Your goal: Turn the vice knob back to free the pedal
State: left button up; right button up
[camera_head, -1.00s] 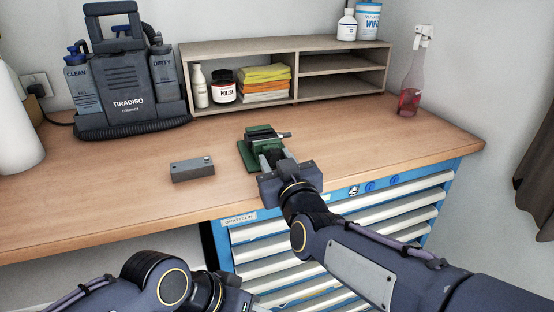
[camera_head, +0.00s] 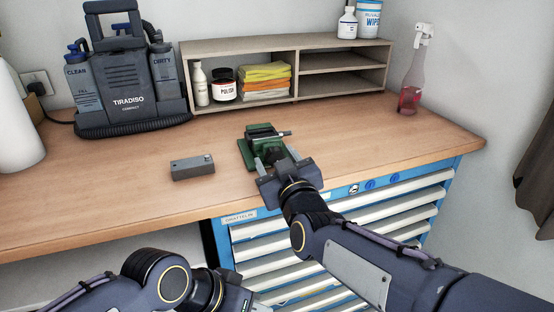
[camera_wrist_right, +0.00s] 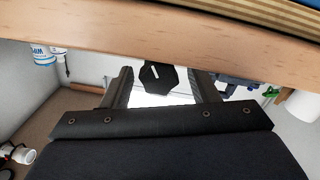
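The green vice (camera_head: 262,134) stands on the bench near its front edge, with a metal bar at its right side. A grey box, apparently the pedal (camera_head: 192,168), lies on the bench left of the vice, apart from it. My right gripper (camera_head: 275,157) is at the vice's front, its two fingers spread. In the right wrist view, the dark knob (camera_wrist_right: 157,77) sits between the open fingers (camera_wrist_right: 166,85), with a gap on each side. My left gripper (camera_head: 237,299) is low at the bottom edge, its fingers not clearly seen.
The wooden bench (camera_head: 100,200) is clear left of the pedal and right of the vice. A blue drawer chest (camera_head: 340,225) is below. A shelf (camera_head: 340,48), a TIRADISO cleaner (camera_head: 127,85) and a spray bottle (camera_head: 412,80) stand behind.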

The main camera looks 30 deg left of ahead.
jog(key=shift+r, duration=0.1)
jog(key=b+v, duration=0.1)
jog(key=v, duration=0.7)
jog(key=shift+w, duration=0.1)
dwell(0.4)
jog(key=w+d+f+m+g+h+p, duration=0.15)
jog(key=d+m+h+p, duration=0.45)
jog(key=d, duration=2.1)
jog(key=s+d+f+m+g+h, duration=0.1)
jog(key=s+d+f+m, duration=0.1)
jog(key=s+d, duration=0.3)
jog(key=s+d+f+m+g+h+p, duration=0.1)
jog(key=s+d+f+m+g, duration=0.1)
jog(key=s+d, duration=0.3)
jog(key=s+d+f+m+g+h, duration=0.1)
jog(key=s+d+f+m, duration=0.3)
jog(key=s, duration=0.4)
jog(key=shift+d+f+g+p, duration=0.15)
jog(key=shift+d+g+p, duration=0.15)
jog(key=shift+d+g, duration=0.25)
